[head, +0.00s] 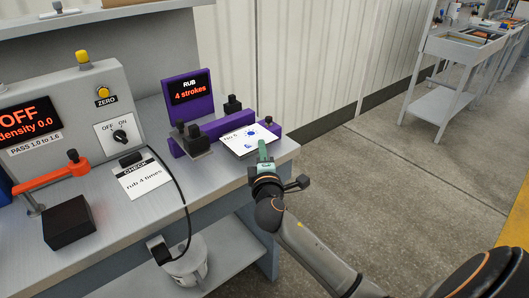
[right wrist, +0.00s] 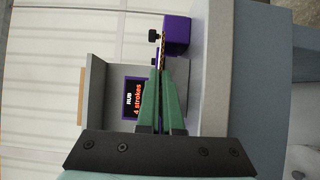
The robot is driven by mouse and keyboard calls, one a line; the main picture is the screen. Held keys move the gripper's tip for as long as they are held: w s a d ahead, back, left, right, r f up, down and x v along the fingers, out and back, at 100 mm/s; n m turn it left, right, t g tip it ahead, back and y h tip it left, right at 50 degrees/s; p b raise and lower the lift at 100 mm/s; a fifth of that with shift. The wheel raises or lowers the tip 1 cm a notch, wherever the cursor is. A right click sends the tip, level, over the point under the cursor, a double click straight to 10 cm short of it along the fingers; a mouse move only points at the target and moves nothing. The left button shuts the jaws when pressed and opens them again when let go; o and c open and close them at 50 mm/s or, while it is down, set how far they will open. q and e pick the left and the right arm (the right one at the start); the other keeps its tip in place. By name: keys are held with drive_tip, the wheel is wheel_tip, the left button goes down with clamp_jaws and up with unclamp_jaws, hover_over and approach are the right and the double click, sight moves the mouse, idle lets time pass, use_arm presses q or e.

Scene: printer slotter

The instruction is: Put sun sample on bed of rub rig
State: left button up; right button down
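The purple rub rig (head: 176,116) stands at the right end of the bench, with a screen reading "RUB 4 strokes"; it also shows in the right wrist view (right wrist: 178,35). A white card with blue print (head: 238,146), seemingly the sun sample, lies over the rig's front right part and hides what is under it. I cannot tell whether it rests there or hovers. My right gripper (head: 264,155) is at the card's near right edge. In the right wrist view its green fingers (right wrist: 163,75) close on a thin edge. My left gripper is out of view.
A dark block (head: 196,143) with knobs stands at the rig's left. A "CHECK rub 4 times" card (head: 142,181), a grey meter reading "OFF" (head: 75,115), an orange arm (head: 50,178) and a black box (head: 69,222) occupy the bench further left. Open floor lies right.

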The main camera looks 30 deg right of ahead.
drive_tip(key=shift+a, duration=0.1)
drive_tip(key=shift+f, duration=0.25)
drive_tip(key=c, duration=1.1)
unclamp_jaws()
drive_tip(key=shift+r, duration=0.1)
